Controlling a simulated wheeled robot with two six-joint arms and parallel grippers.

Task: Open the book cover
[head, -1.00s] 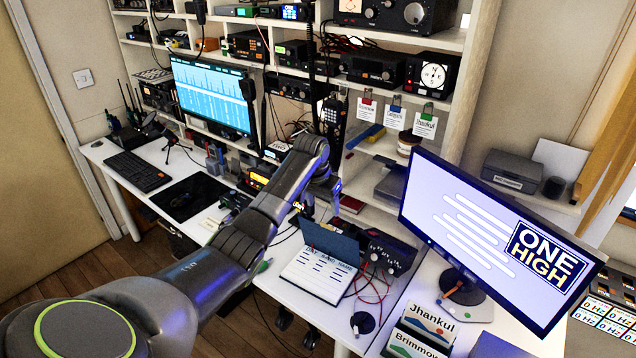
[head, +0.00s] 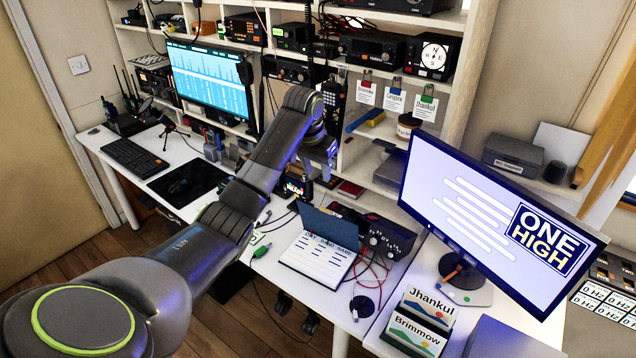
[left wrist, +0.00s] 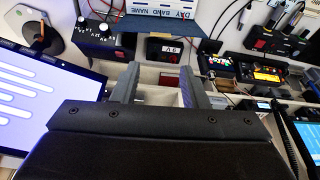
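The book (head: 318,258) lies on the white desk with a white page showing handwritten-looking lines and the words DAY BAND NAME. Its dark blue cover (head: 328,226) stands raised, tilted up along the book's far edge. In the left wrist view the cover (left wrist: 165,28) and part of the page show at the top edge. My left gripper (head: 320,150) is above and beyond the book, apart from it. In the left wrist view its two fingers (left wrist: 158,88) are spread with nothing held between them. My right gripper is not in view.
A black radio (head: 385,238) with knobs and red cables stands right of the book. A large monitor (head: 490,225) is farther right, and name cards (head: 420,320) stand in front of it. Shelves of radios rise behind.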

